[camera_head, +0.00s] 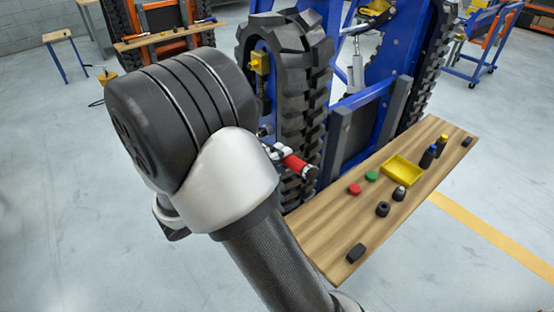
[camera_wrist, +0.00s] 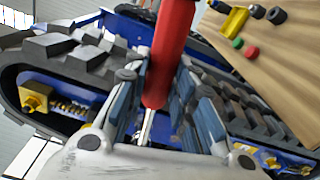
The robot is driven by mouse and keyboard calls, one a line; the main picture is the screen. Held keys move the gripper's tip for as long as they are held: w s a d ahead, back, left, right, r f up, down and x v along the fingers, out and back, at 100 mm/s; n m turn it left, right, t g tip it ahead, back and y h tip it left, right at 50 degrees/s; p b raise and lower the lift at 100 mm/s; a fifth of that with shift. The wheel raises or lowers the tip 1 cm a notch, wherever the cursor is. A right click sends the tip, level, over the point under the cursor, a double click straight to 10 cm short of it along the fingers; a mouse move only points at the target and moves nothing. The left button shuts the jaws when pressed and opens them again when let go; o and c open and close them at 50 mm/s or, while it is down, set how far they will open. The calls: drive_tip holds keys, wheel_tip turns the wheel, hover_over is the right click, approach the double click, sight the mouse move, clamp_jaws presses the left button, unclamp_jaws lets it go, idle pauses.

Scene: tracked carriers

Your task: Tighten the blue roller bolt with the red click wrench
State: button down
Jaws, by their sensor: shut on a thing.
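The red click wrench (camera_head: 297,166) shows beside the black rubber track, its red handle pointing right and slightly down. In the wrist view the red handle (camera_wrist: 170,45) runs between the fingers of my gripper (camera_wrist: 158,80), which is shut on it. A thin metal shaft continues below the handle, toward the palm. In the head view my own arm hides most of my gripper. The blue tracked carrier (camera_head: 365,100) stands directly behind the wrench. I cannot pick out the blue roller bolt or tell whether the wrench touches it.
A wooden board (camera_head: 330,232) right of the wrench carries a yellow tray (camera_head: 402,171), a red cap (camera_head: 354,189), a green cap (camera_head: 371,176) and several dark sockets and bottles. A yellow block (camera_head: 260,62) sits on the track frame. Open floor lies at the lower left.

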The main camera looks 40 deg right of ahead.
drive_tip(key=shift+f, duration=0.15)
drive_tip(key=shift+s+f+m+b, duration=0.1)
drive_tip(key=shift+f+m+b, duration=0.5)
drive_tip(key=shift+b, duration=0.75)
drive_tip(key=shift+r, duration=0.1)
drive_tip(key=shift+f+m, duration=0.6)
drive_tip(key=shift+f, duration=0.1)
drive_tip(key=shift+f+m, duration=0.5)
drive_tip(key=shift+f, duration=0.15)
drive_tip(key=shift+f+m, duration=0.6)
drive_tip(key=shift+f, duration=0.05)
drive_tip(key=shift+r, duration=0.15)
